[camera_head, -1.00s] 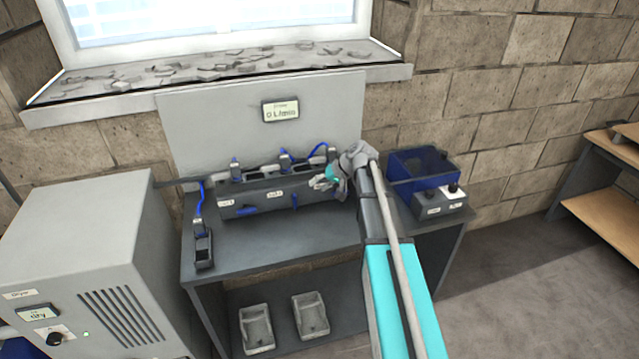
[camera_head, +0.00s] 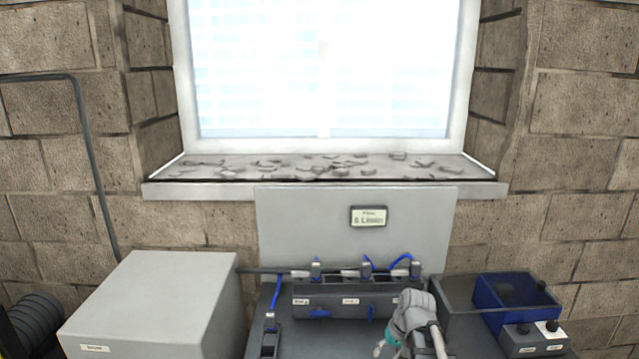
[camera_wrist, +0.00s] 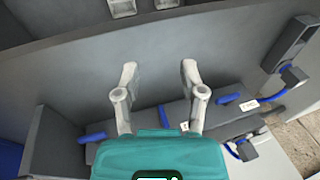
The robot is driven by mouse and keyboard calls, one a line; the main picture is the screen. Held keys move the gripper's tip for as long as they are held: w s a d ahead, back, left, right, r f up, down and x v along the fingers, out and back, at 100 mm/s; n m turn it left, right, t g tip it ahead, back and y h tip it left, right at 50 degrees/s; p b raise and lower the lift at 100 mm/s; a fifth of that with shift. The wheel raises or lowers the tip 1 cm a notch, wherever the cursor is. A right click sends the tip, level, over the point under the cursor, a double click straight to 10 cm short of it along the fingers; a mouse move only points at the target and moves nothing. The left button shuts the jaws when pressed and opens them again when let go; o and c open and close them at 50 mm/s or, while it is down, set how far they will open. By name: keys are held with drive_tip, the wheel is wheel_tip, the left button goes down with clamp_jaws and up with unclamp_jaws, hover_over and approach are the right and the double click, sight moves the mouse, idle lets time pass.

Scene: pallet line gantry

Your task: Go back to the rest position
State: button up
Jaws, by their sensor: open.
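My gripper (camera_wrist: 157,75) shows in the wrist view with its two grey fingers spread apart and nothing between them. Beyond the fingers is the dark grey bench top (camera_wrist: 180,60). In the head view my wrist and gripper (camera_head: 385,345) are at the bottom, right of the middle, in front of the manifold block (camera_head: 345,300) with its blue levers. The fingertips are small there and partly cut off by the picture's lower edge.
A grey dryer cabinet (camera_head: 160,300) stands at left. A blue open bin (camera_head: 500,290) and a small knob box (camera_head: 533,338) are at right. A panel with a flow display (camera_head: 368,216) stands behind the manifold, under the window sill (camera_head: 330,190). Blue hoses join the fittings.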

drive_tip(key=s+g+h, duration=0.1)
drive_tip(key=s+h, duration=0.2)
drive_tip(key=s, duration=0.6)
drive_tip(key=shift+s+a+f, duration=0.2)
drive_tip(key=shift+a+f, duration=0.15)
drive_tip(key=shift+a, duration=0.1)
